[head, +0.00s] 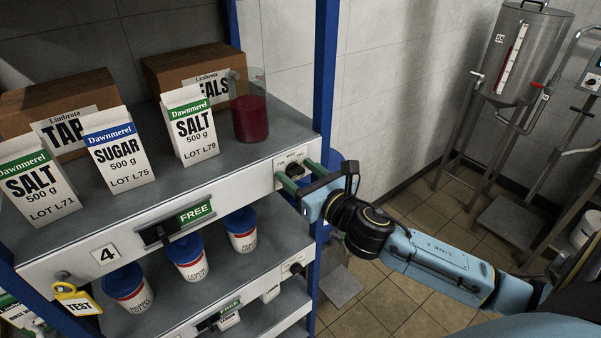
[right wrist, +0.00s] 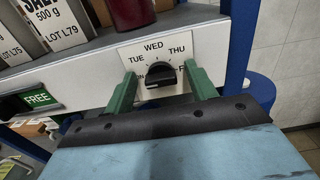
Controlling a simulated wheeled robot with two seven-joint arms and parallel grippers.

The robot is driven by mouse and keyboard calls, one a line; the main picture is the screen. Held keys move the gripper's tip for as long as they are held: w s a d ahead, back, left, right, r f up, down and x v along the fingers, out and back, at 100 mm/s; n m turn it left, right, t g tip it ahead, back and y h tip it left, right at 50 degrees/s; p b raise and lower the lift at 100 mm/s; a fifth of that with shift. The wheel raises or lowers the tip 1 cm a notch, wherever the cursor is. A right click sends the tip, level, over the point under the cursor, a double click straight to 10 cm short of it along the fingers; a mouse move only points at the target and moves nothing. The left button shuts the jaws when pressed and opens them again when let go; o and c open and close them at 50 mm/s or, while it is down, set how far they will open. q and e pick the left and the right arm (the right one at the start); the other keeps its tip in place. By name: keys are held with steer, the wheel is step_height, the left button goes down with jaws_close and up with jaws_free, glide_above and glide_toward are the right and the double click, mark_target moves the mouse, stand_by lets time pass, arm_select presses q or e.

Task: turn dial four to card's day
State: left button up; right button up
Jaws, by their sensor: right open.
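The shelf front with the number 4 plate (head: 107,254) carries a black dial (head: 294,170) at its right end. In the right wrist view the dial (right wrist: 161,79) sits on a white plate marked with days; TUE, WED and THU are readable, and the others are partly hidden. I cannot tell surely where its pointer stands. My right gripper (head: 301,179) is open, its green fingers on either side of the dial, with gaps visible. A yellow-topped card (head: 78,302) hangs from the left of this shelf front; its lettering is too small to read surely. My left gripper is out of view.
Salt (head: 194,130) and sugar (head: 118,155) cartons, boxes and a dark red container (head: 250,118) stand on the upper shelf. A second dial (head: 296,268) is on the shelf front below. A blue post (head: 326,75) rises close to my right gripper.

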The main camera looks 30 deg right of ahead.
steer(key=c, duration=1)
